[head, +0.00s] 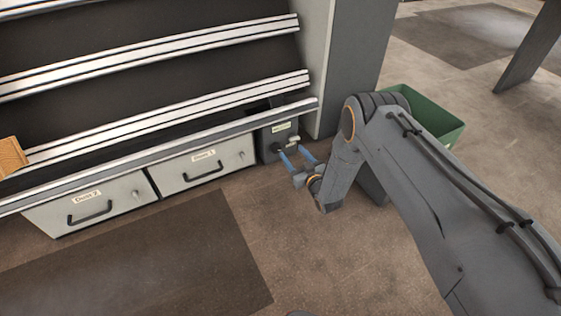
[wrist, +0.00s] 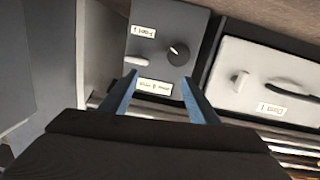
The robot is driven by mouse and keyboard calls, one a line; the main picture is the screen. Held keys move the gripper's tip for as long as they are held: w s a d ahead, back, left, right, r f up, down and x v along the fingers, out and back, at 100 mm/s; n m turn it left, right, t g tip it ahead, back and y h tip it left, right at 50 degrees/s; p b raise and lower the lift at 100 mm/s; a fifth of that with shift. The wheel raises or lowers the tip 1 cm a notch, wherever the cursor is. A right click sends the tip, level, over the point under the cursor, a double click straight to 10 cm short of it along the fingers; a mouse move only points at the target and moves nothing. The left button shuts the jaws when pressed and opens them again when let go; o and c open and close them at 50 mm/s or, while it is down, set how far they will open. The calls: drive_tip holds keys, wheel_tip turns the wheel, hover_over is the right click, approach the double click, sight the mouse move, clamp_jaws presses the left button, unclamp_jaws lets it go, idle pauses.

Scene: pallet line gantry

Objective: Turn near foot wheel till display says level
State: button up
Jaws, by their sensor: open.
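The grey foot unit (head: 264,150) stands at the right end of the rack, beside the drawers.
Two white drawers (head: 188,178) with dark handles sit left of the unit under the sloped rack (head: 130,128). A grey post (head: 345,60) rises behind it. A green bin (head: 432,118) stands behind my arm. The floor in front is clear.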

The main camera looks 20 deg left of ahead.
drive_tip(key=y+b, duration=0.1)
drive_tip(key=b, duration=0.1)
approach(277, 150)
drive_tip(key=shift+n, duration=0.3)
drive_tip(key=b+x, duration=0.3)
drive_tip(key=x, duration=0.5)
drive_tip(key=shift+r, duration=0.1)
drive_tip(key=c, duration=1)
drive_tip(key=shift+c, duration=0.2)
